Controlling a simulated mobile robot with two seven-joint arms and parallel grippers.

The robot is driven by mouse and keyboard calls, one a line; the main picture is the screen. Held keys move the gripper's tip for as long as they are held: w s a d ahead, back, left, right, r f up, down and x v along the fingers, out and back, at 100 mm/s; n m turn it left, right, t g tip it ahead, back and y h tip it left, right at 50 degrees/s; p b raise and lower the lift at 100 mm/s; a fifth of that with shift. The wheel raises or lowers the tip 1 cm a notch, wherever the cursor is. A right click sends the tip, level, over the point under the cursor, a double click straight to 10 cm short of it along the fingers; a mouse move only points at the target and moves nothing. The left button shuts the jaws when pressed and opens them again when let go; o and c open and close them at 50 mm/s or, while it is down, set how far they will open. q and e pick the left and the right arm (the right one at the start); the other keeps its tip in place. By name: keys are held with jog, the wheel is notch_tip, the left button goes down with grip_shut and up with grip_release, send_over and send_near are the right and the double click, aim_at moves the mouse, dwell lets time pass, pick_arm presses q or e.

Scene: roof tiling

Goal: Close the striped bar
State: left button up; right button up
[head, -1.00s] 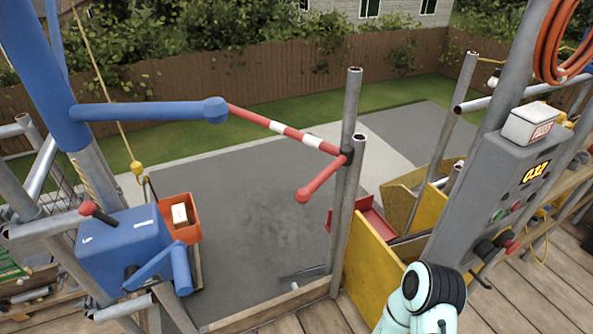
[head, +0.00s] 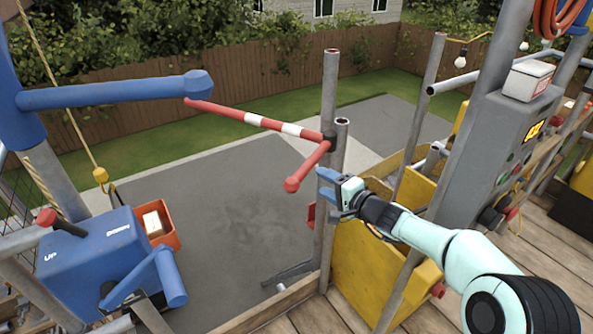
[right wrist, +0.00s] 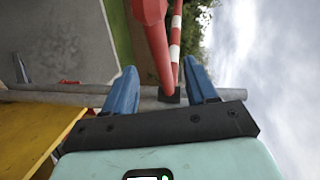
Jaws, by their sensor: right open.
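The red-and-white striped bar (head: 255,122) is joined to a grey post (head: 328,95) by a dark clamp. Its striped length reaches out left over the grey paving, its far end near the blue hoist arm's tip in the picture. A short red handle (head: 308,167) extends toward me from the clamp and ends in a rounded knob. My right gripper (head: 325,185) is open, with blue fingers, just right of the knob in the head view. In the right wrist view the red handle (right wrist: 154,40) shows between and beyond the open fingers (right wrist: 160,66); contact cannot be told. My left gripper is not in view.
A blue hoist (head: 115,97) and its control box (head: 90,255) stand at left, with an orange bin (head: 160,223) beside the box. A yellow panel (head: 370,270) is below my right arm. A grey control panel (head: 495,150) stands at right.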

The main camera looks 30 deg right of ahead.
jog(key=p+x, duration=0.3)
jog(key=x, duration=0.8)
jog(key=shift+w+f, duration=0.15)
jog(key=shift+w, duration=0.1)
grip_shut()
